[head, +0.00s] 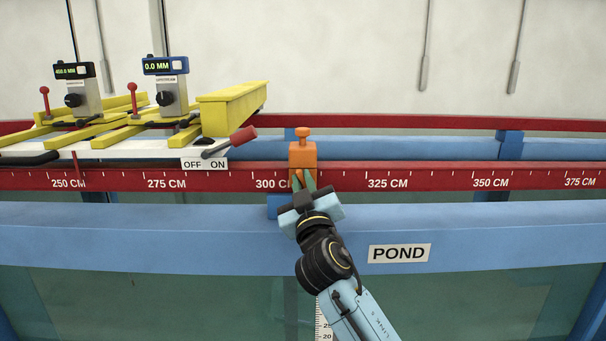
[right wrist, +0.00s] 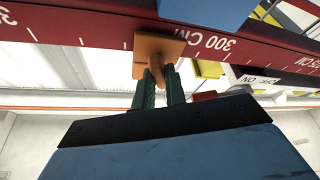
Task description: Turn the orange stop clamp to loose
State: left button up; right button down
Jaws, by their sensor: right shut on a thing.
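The orange stop clamp (head: 303,155) sits on the red rail (head: 420,178) just past the 300 CM mark, with an orange knob on its top. My right gripper (head: 305,184) reaches it from the front, its green fingertips at the clamp's lower front. In the right wrist view, the fingers stand either side of an orange lever (right wrist: 156,76) that sticks out from the clamp (right wrist: 146,46). The gripper is shut on this lever. The head view hides most of the lever behind the fingers. My left gripper is not in view.
A yellow and white carriage (head: 235,103) with two gauges stands left of the clamp. Its red-tipped handle (head: 240,138), above an OFF/ON label (head: 205,164), is close to the clamp. A blue beam (head: 490,232) with a POND sign runs in front. The rail to the right is clear.

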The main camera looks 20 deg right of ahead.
jog(key=n+y+p, duration=0.1)
jog(key=n, duration=0.3)
jog(key=shift+r+y, duration=0.1)
jog(key=shift+y, duration=0.3)
jog(key=shift+n+g+y, duration=0.45)
jog(key=shift+n, duration=0.95)
jog(key=shift+n+g+y, duration=0.45)
jog(key=shift+n, duration=0.95)
jog(key=c, duration=1.4)
grip_release()
jog(key=shift+c, duration=0.2)
jog(key=shift+s, duration=0.1)
jog(key=s+d+f+b, duration=0.1)
jog(key=s+f+b, duration=0.1)
jog(key=s, duration=1.1)
jog(key=shift+f+b, duration=0.2)
jog(key=shift+b, duration=0.3)
